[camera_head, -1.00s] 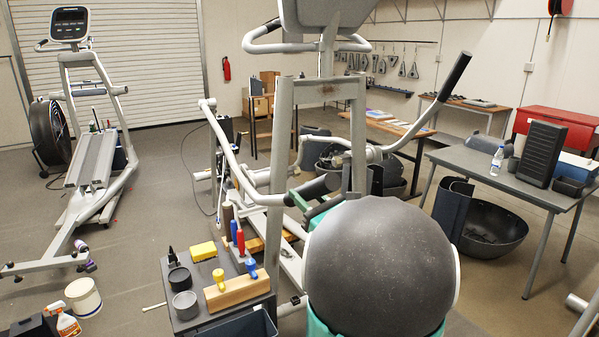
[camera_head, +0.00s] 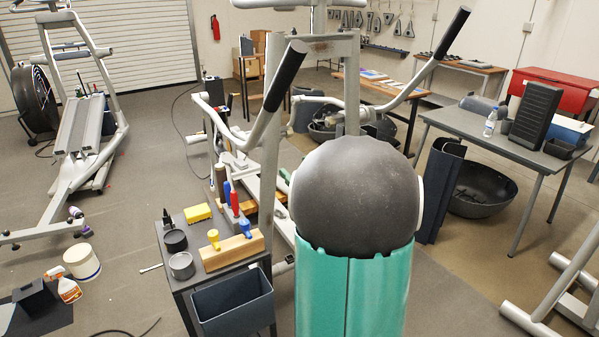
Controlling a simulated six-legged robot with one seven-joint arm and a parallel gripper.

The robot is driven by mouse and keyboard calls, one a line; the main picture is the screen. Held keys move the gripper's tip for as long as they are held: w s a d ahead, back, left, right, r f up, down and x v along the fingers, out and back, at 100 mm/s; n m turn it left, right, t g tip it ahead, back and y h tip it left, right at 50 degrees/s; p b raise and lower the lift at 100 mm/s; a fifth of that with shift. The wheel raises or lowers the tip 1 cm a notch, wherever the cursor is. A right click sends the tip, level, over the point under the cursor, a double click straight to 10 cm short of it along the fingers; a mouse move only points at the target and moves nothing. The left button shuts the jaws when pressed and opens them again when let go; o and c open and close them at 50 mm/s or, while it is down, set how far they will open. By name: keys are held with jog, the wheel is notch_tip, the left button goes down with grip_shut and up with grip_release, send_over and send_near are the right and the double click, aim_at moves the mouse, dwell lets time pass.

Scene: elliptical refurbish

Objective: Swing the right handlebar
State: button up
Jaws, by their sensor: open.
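The near elliptical machine has two swinging handlebars. The one on the picture's left has a black grip (camera_head: 285,76) standing up and leaning right, with its grey tube (camera_head: 255,134) curving down to the left. The one on the picture's right has a black grip (camera_head: 452,32) at upper right, with its tube (camera_head: 408,93) sloping down towards the post. I cannot tell from the picture which one counts as right. My gripper is not seen. My own dark dome and teal arm link cover the lower middle of the machine.
A small cart (camera_head: 187,283) with tools, pots and an empty bin (camera_head: 233,302) stands close at left. A grey table (camera_head: 478,140) and a large black bowl (camera_head: 483,190) are at right. A spray bottle (camera_head: 68,289) and white tub (camera_head: 83,262) are on the floor.

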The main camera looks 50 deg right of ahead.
jog(key=v, duration=1.4)
jog(key=shift+r, duration=0.1)
jog(key=w+a+n+g+y, duration=0.3)
jog(key=a+n+g+y, duration=0.3)
jog(key=a, duration=0.5)
jog(key=w+a+n+g+y, duration=0.4)
jog(key=a+n+y, duration=0.4)
jog(key=a, duration=0.4)
jog(key=s+a+f+n+g+h, duration=0.2)
jog(key=s+a+n+g+h, duration=0.1)
jog(key=a+n+g, duration=0.3)
jog(key=s+a+f+n+g+h, duration=0.3)
jog(key=s+a+n+g, duration=0.1)
jog(key=a+n, duration=0.25)
jog(key=r+n+t+h, duration=0.1)
jog(key=n+h, duration=0.1)
jog(key=n, duration=0.1)
jog(key=d+r+n+t+h, duration=0.1)
jog(key=r+n+h, duration=0.1)
jog(key=n, duration=0.1)
jog(key=d+r+n+t+h, duration=0.1)
jog(key=n+h, duration=0.1)
jog(key=n, duration=0.1)
jog(key=shift+w+r, duration=0.35)
jog(key=shift+w, duration=0.05)
